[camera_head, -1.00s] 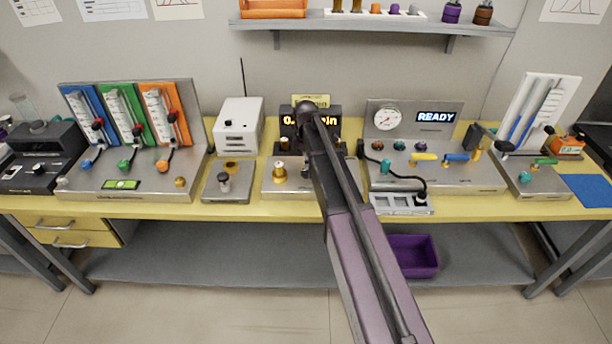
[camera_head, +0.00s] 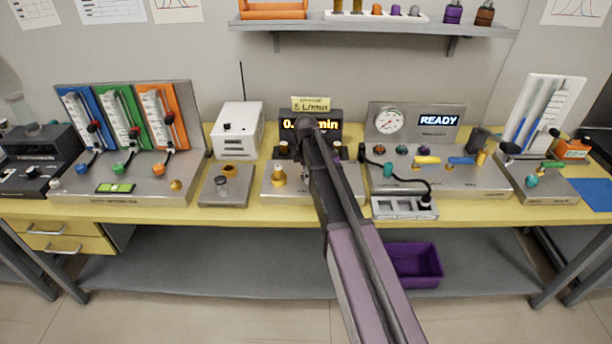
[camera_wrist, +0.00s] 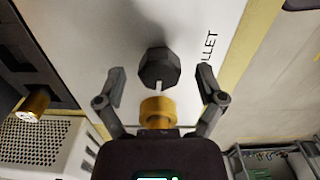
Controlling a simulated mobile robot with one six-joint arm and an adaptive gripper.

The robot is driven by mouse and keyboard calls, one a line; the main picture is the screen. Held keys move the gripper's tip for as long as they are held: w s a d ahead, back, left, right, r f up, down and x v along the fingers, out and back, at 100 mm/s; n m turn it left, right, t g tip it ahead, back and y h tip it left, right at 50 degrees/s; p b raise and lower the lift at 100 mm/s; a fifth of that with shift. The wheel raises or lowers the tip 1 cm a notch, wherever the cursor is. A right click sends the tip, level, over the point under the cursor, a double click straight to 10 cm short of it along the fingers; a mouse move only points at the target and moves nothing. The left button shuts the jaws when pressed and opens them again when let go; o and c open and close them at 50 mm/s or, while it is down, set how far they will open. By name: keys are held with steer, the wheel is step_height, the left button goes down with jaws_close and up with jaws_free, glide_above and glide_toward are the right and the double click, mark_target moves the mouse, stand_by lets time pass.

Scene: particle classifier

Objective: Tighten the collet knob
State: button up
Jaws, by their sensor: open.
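The collet knob (camera_wrist: 160,67) is a dark, many-sided knob with a white mark, on a pale plate (camera_wrist: 190,35) lettered "LLET" in the wrist view. A brass ring (camera_wrist: 157,112) sits just below it in that view. My gripper (camera_wrist: 161,75) is open, with one finger on each side of the knob and visible gaps between. I cannot tell how far the fingertips are above the plate. In the head view the brass fitting (camera_head: 279,175) shows on the same plate (camera_head: 268,193); my arm hides the knob and gripper.
A display (camera_head: 328,126) stands behind the plate, with a white box (camera_head: 238,130) to its left. A gauge panel marked READY (camera_head: 417,135) stands right. A purple bin (camera_head: 415,265) sits on the lower shelf.

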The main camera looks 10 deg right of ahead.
steer(key=c, duration=1.2)
steer(key=shift+o, duration=0.2)
